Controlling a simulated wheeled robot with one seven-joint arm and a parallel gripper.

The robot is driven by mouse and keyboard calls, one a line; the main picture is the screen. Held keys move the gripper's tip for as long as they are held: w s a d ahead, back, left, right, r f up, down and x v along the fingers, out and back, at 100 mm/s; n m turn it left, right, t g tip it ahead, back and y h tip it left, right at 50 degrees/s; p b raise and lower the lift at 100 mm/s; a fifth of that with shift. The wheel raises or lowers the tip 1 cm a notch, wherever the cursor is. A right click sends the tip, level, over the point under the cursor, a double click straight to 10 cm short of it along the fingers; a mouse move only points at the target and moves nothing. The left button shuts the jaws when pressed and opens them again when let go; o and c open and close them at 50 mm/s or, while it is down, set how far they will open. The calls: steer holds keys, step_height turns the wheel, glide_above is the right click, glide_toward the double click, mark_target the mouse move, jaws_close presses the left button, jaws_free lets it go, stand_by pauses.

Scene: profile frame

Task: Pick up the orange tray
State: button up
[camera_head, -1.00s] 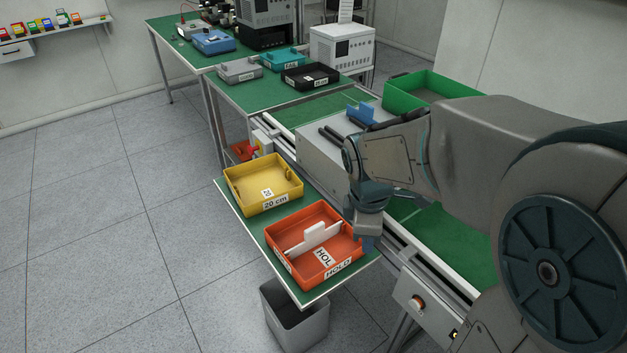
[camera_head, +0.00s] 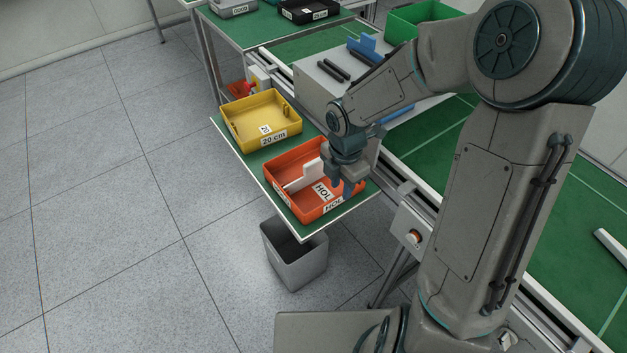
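The orange tray (camera_head: 284,201) lies on the green shelf at the end of the line. It has a white upright divider (camera_head: 303,178) inside and white labels reading "HOL" and partly hidden "HOLD". My gripper (camera_head: 342,189) points down at the tray's right side, in front of its right end. Its two blue-grey fingers look apart, with nothing seen between them. The gripper and wrist hide part of the tray's right end. I cannot tell whether the fingers touch the tray wall.
A yellow tray (camera_head: 290,127) marked "20 cm" sits just behind the orange one. A grey bin (camera_head: 297,262) stands on the floor below the shelf's front edge. The conveyor rail (camera_head: 405,185) runs close on the right. The floor at left is clear.

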mark_target(337, 197)
steer(key=f, duration=0.3)
steer(key=a+f, duration=0.1)
steer(key=shift+w+f+b, duration=0.15)
steer(key=shift+f+b, duration=0.15)
steer(key=shift+f, duration=0.1)
steer(key=shift+d+f, duration=0.1)
steer(key=shift+f, duration=0.3)
jaws_close()
